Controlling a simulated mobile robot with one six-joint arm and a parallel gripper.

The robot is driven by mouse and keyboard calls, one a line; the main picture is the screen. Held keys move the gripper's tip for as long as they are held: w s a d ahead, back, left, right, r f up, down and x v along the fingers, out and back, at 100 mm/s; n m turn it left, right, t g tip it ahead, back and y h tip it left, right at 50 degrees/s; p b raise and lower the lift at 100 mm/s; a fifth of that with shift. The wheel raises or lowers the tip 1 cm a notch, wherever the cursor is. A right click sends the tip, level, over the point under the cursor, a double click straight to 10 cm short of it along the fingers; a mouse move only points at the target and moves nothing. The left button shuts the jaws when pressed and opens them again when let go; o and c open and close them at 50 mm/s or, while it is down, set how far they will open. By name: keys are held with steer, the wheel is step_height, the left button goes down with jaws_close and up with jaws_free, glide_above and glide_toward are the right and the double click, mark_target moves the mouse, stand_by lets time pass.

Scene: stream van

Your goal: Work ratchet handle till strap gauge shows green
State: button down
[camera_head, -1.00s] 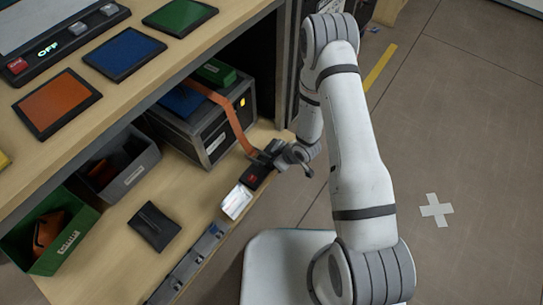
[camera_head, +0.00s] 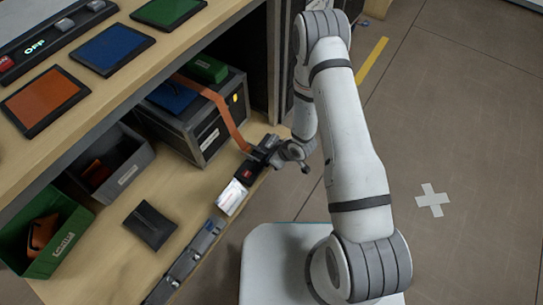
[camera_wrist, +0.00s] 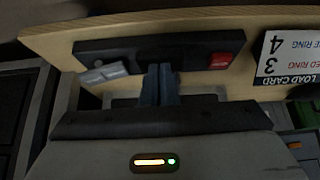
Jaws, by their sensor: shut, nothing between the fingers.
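The dark case (camera_head: 205,125) stands on the wooden shelf, with an orange strap (camera_head: 222,108) running over it and down to the black ratchet (camera_head: 247,172) at the shelf's front edge. A small yellow light (camera_head: 235,99) glows on the case. The ratchet base (camera_wrist: 195,52) has a red block at one end; a grey lever piece (camera_wrist: 103,73) lies at its left in the wrist view. My gripper (camera_wrist: 160,72) is shut and empty, its fingertips over the middle of the ratchet; contact is unclear. Low in the wrist view, a grey housing has an amber bar and green dot; I cannot tell whether this is the gauge.
A white load card (camera_head: 232,197) lies beside the ratchet. A black pad (camera_head: 150,224), a grey bin (camera_head: 125,165) and a green bin (camera_head: 58,240) are on the shelf. The upper wooden counter (camera_head: 170,62) overhangs the left. Open floor lies to the right.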

steer(key=s+d+r+p, duration=0.5)
steer(key=d+r+p, duration=0.1)
steer(key=d+r, duration=0.1)
steer(key=shift+d, duration=0.4)
steer(key=shift+r, duration=0.1)
stand_by(0.5)
